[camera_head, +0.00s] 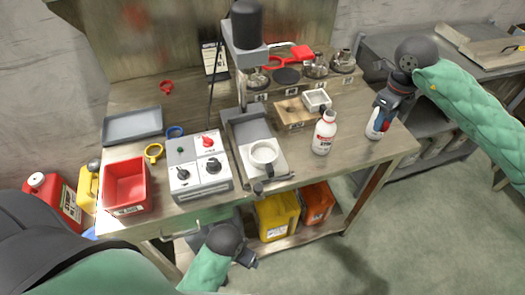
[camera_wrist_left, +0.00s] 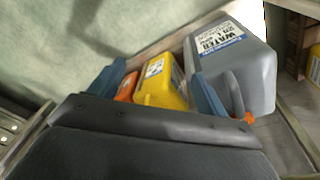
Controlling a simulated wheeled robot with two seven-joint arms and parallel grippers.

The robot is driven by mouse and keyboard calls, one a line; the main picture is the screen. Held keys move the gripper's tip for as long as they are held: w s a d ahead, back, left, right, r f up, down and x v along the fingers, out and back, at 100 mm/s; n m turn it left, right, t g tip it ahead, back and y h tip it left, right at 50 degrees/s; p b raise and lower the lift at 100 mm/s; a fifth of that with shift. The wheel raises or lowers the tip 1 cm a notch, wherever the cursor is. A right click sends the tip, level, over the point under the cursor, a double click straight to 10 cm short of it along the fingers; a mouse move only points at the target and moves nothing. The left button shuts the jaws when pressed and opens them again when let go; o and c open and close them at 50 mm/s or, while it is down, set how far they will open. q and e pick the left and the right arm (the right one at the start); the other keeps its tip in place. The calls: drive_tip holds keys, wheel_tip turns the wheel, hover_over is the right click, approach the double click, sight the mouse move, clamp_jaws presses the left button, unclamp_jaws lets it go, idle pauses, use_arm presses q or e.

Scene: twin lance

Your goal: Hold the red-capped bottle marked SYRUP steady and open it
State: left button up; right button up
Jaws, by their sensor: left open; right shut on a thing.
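A white bottle with a red cap and a red-marked label (camera_head: 323,137) stands upright on the table, right of centre; its label is too small to read. My left gripper (camera_head: 250,259) is low in front of the table, away from both bottles. In the left wrist view its fingers (camera_wrist_left: 155,85) are apart with nothing held.
A machine with a white cup (camera_head: 263,155) stands left of the red-capped bottle. A wooden block (camera_head: 293,115) is behind it. A control box (camera_head: 200,170) and a red bin (camera_head: 126,187) are at left. Below are yellow (camera_head: 277,215) and orange containers; a grey WATER jug (camera_wrist_left: 235,70) is near my left gripper.

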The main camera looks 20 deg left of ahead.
use_arm(q)
wheel_tip(320, 180, up, 5)
drive_tip(key=s, duration=0.1)
use_arm(e)
drive_tip(key=shift+s+d, duration=0.6)
drive_tip(key=shift+s, duration=0.05)
drive_tip(key=p, duration=0.4)
hover_over(345, 134)
wheel_tip(345, 134, down, 7)
drive_tip(key=shift+r, duration=0.15)
drive_tip(key=shift+f, duration=0.2)
wheel_tip(345, 134, down, 4)
drive_tip(key=shift+r+p, duration=0.1)
drive_tip(key=shift+p, duration=0.65)
use_arm(q)
wheel_tip(345, 134, down, 25)
drive_tip(key=a, duration=0.1)
drive_tip(key=shift+w, duration=0.15)
drive_tip(key=shift+a, duration=0.1)
drive_tip(key=shift+w+r, duration=0.25)
drive_tip(key=shift+r, duration=0.25)
